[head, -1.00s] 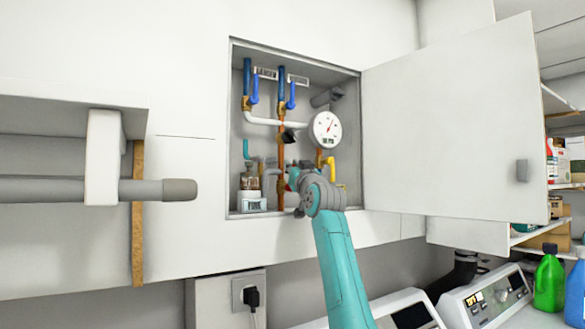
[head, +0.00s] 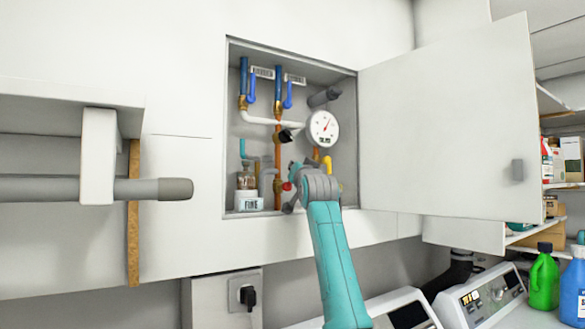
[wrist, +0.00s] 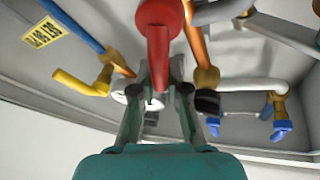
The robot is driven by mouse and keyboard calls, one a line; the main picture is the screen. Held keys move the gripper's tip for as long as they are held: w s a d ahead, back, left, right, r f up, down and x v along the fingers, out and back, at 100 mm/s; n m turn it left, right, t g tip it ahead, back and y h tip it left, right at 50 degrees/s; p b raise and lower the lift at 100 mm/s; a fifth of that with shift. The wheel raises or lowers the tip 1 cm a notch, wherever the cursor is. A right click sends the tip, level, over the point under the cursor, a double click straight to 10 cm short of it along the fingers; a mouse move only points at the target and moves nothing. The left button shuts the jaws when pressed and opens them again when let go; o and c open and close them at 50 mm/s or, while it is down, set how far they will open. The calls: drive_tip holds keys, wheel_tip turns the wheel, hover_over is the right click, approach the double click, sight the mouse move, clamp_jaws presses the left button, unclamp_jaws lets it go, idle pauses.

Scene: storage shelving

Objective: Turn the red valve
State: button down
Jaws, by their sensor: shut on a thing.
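The red valve (wrist: 160,22) fills the top middle of the wrist view, with its lever pointing down between my gripper's fingers. My gripper (wrist: 158,78) is shut on this lever. In the head view a small bit of the red valve (head: 287,186) shows low in the open wall cabinet, beside a copper pipe. My gripper (head: 293,178) is there too, mostly hidden by my own grey wrist.
The cabinet holds blue-handled valves (head: 251,88), a round gauge (head: 323,127), a yellow pipe handle (head: 328,164) and a small labelled bottle (head: 246,185). The open cabinet door (head: 440,125) stands to the right. A machine panel (head: 490,297) lies below.

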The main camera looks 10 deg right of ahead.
drive_tip(key=d+f+m+g, duration=0.1)
drive_tip(key=m, duration=0.2)
drive_tip(key=d+f+m+g, duration=0.1)
drive_tip(key=m, duration=0.3)
drive_tip(key=w+d+f+m+g+h, duration=0.1)
drive_tip(key=f+m+g, duration=0.1)
drive_tip(key=m, duration=0.1)
drive_tip(key=shift+d, duration=0.15)
drive_tip(key=shift+f+m+g, duration=0.6)
drive_tip(key=shift+f+m, duration=0.2)
drive_tip(key=shift+m, duration=0.7)
drive_tip(key=c, duration=1.2)
unclamp_jaws()
drive_tip(key=shift+o, duration=0.2)
drive_tip(key=shift+s, duration=0.1)
drive_tip(key=s+r, duration=0.2)
drive_tip(key=s, duration=0.9)
drive_tip(key=shift+s+a, duration=0.2)
drive_tip(key=shift+a, duration=0.25)
